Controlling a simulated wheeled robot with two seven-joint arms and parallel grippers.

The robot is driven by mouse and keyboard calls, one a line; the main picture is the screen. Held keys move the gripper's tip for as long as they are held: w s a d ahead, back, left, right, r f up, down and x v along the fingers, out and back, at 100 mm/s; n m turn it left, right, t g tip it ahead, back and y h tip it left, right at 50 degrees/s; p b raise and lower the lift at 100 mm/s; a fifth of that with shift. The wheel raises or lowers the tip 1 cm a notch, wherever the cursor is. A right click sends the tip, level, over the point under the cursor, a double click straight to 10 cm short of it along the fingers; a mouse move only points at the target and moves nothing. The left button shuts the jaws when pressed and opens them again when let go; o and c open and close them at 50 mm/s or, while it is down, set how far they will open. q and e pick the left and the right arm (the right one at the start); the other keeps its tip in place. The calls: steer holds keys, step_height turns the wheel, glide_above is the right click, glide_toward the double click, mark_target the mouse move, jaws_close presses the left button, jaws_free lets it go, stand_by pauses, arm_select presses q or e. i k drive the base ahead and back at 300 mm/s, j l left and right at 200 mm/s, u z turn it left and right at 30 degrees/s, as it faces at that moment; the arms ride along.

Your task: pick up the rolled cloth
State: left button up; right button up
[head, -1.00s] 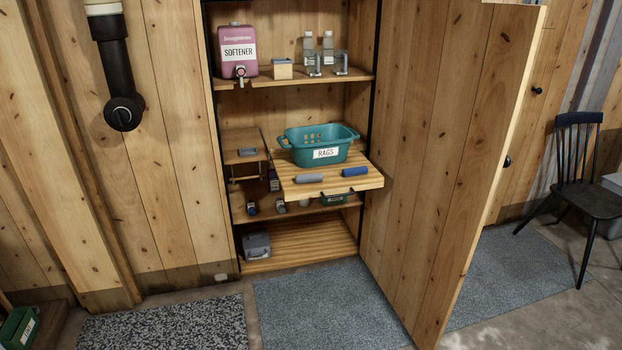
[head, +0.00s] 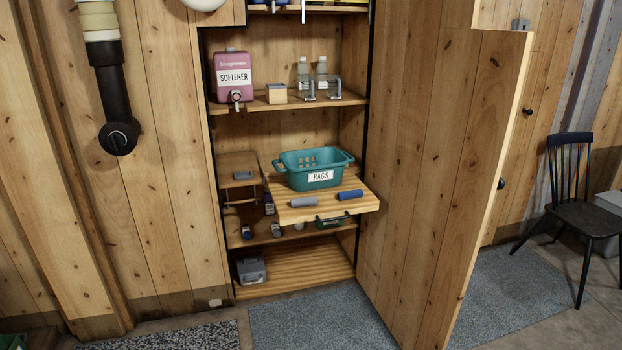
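Two rolled cloths lie on a pulled-out wooden shelf (head: 336,209) in the open cabinet. The grey rolled cloth (head: 303,202) is on the left, and the blue rolled cloth (head: 349,195) is on the right. They lie apart, in front of a teal basket (head: 296,178) labelled RAGS. Neither of my grippers shows in the head view.
The open cabinet door (head: 432,180) stands to the right of the pulled-out shelf. A pink softener container (head: 233,68) and bottles (head: 321,72) stand on the shelf above. A dark chair (head: 574,190) is at the far right. Grey mats (head: 330,318) cover the floor in front.

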mark_target(305, 201)
steer(key=i+l, duration=0.15)
steer(key=i, duration=0.5)
steer(key=i+l, duration=0.15)
steer(key=i, duration=0.5)
steer(key=i+l, duration=0.15)
steer(key=i, duration=0.5)
steer(key=i+l, duration=0.2)
steer(key=i, duration=0.5)
